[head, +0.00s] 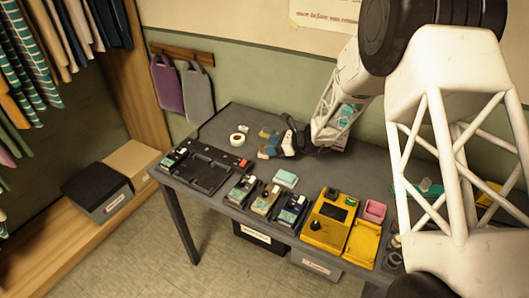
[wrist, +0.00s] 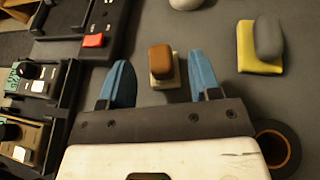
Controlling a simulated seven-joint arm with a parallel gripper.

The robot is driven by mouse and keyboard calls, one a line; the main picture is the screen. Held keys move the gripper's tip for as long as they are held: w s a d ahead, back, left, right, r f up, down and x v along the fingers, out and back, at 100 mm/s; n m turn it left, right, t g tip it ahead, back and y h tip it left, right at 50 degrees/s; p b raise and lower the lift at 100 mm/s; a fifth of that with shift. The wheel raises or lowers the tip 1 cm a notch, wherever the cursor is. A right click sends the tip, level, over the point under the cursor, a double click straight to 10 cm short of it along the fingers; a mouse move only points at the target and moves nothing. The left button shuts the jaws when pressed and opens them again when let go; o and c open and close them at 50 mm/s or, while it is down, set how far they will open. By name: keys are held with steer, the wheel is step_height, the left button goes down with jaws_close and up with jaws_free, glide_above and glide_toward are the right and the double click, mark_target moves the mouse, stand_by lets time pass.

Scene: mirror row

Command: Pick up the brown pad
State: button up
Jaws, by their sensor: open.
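The brown pad (wrist: 160,58) sits on top of a cream-coloured block (wrist: 164,82) on the dark table in the wrist view. My gripper (wrist: 160,66) is open, with one blue finger on each side of the pad. A gap shows between the pad and each finger, and nothing is held. In the head view my gripper (head: 276,143) is low over the back part of the table. The pad is small there and hard to make out among the fingers.
A yellow block with a grey top (wrist: 260,63) lies right of my gripper. A dark roll with an orange inside (wrist: 276,148) is close to my gripper's right side. A black tray with a red block (wrist: 93,40) lies left. A white roll (head: 237,140) stands behind. Several devices line the front edge.

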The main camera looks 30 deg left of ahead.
mark_target(261, 147)
steer(key=shift+a+f, duration=0.1)
steer(key=shift+x, duration=2.45)
steer(key=shift+f, duration=0.1)
steer(key=c, duration=0.8)
steer(key=shift+r, duration=5)
